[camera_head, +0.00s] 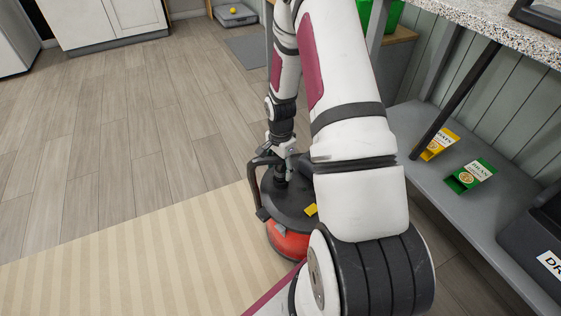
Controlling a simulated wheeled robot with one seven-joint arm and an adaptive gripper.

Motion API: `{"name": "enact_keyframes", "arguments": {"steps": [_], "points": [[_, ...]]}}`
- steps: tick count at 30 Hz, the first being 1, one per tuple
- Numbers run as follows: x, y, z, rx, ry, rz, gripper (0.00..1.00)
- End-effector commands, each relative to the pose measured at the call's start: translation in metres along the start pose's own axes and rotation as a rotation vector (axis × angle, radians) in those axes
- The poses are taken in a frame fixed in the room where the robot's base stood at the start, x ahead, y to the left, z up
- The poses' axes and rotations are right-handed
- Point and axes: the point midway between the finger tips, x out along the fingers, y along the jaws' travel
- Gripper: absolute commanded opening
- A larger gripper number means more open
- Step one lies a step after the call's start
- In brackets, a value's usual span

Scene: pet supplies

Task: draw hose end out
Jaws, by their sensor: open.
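A round vacuum canister with a black lid (287,207) and a red body (288,241) stands on the floor, partly hidden behind my arm. A black upright piece (281,174), which looks like the hose end, rises from the lid. A black curved bar (256,182), a handle or part of the hose, runs along the lid's left side. My gripper (284,160) is low over the lid, open, with its fingers at the top of the upright piece. The fingers are small here, and I cannot tell whether they touch it.
A grey shelf (418,118) at the right holds a yellow packet (439,144), a green packet (469,177) and a dark bin (543,236). A dark rod (459,101) slants above it. A striped rug (130,262) lies left of the canister. The wood floor is clear.

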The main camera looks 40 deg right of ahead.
Motion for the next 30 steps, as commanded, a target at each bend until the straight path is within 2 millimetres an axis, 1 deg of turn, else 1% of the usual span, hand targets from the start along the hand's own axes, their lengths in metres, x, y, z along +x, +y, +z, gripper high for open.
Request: {"name": "enact_keyframes", "arguments": {"steps": [1, 4, 13, 14, 15, 17, 18, 20, 21, 26, 30], "points": [[0.0050, -0.0002, -0.0001, 0.000, 0.000, 0.000, 0.56], [0.0090, -0.0004, -0.0001, -0.002, 0.000, -0.001, 0.56], [0.0100, -0.0004, 0.0000, -0.002, 0.000, -0.001, 0.56], [0.0099, -0.0004, 0.0000, -0.002, 0.000, -0.001, 0.51], [0.0099, -0.0004, 0.0000, -0.001, 0.000, -0.001, 0.42], [0.0099, -0.0004, 0.0000, -0.001, 0.000, -0.001, 0.28], [0.0099, -0.0004, 0.0000, -0.001, 0.000, -0.001, 0.19], [0.0099, -0.0003, 0.0000, -0.001, 0.000, -0.001, 0.06], [0.0099, -0.0003, 0.0000, -0.001, 0.000, -0.001, 0.04], [0.0091, -0.0003, 0.0000, -0.001, 0.000, -0.001, 0.04], [0.0047, -0.0004, 0.0000, -0.001, 0.000, -0.001, 0.04]]}}
